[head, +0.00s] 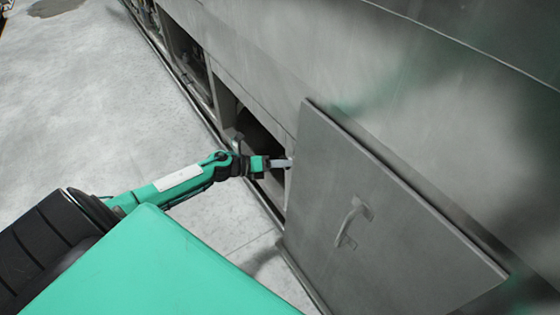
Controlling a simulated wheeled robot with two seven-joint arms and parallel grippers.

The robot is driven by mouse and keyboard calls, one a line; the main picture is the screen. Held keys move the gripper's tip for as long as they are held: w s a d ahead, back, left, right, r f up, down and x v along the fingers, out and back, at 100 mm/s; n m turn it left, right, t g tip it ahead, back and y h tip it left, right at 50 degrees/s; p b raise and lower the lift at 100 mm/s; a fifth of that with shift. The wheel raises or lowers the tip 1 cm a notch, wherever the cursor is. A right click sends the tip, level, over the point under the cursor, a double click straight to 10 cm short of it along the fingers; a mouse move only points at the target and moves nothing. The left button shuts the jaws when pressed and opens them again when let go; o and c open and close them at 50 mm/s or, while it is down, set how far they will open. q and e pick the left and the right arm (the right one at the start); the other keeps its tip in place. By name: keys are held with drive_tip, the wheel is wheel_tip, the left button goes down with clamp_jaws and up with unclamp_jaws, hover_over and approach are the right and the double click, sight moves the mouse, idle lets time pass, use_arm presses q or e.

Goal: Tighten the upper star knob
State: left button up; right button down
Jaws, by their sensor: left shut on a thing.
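My left arm comes in from the left, low beside the washer's grey metal side. My left gripper (282,163) reaches to the left edge of a grey panel, by a dark opening. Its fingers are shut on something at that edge. By its place this may be the upper star knob, but the knob's shape is too small and too covered by the fingers to make out. No other star knob can be made out. My right gripper is not in view.
The grey panel (350,170) with a handle (353,222) stands against the washer wall (300,50) at the right. Dark openings run along the washer's lower side. The pale floor (100,100) at the left is clear, with a dark stain at the far end.

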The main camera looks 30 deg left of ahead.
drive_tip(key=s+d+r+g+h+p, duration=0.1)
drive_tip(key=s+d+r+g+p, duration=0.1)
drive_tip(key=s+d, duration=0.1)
use_arm(q)
drive_tip(key=shift+s+d+m+t+y+p, duration=0.15)
drive_tip(key=shift+m+y+p, duration=0.55)
drive_tip(key=shift+m, duration=0.6)
drive_tip(key=shift+w+a+m+t+y+p, duration=0.15)
drive_tip(key=shift+m+y+p, duration=0.35)
drive_tip(key=shift+m+y, duration=0.6)
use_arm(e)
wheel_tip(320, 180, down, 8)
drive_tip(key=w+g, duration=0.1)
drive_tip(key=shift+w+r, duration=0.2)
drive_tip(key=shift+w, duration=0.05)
use_arm(q)
drive_tip(key=shift+s+d, duration=0.1)
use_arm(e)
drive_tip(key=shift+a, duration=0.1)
use_arm(q)
drive_tip(key=o, duration=0.7)
drive_tip(key=v, duration=1.3)
drive_tip(key=shift+s+a+b, duration=0.25)
drive_tip(key=shift+s+b, duration=0.1)
drive_tip(key=shift+b, duration=0.1)
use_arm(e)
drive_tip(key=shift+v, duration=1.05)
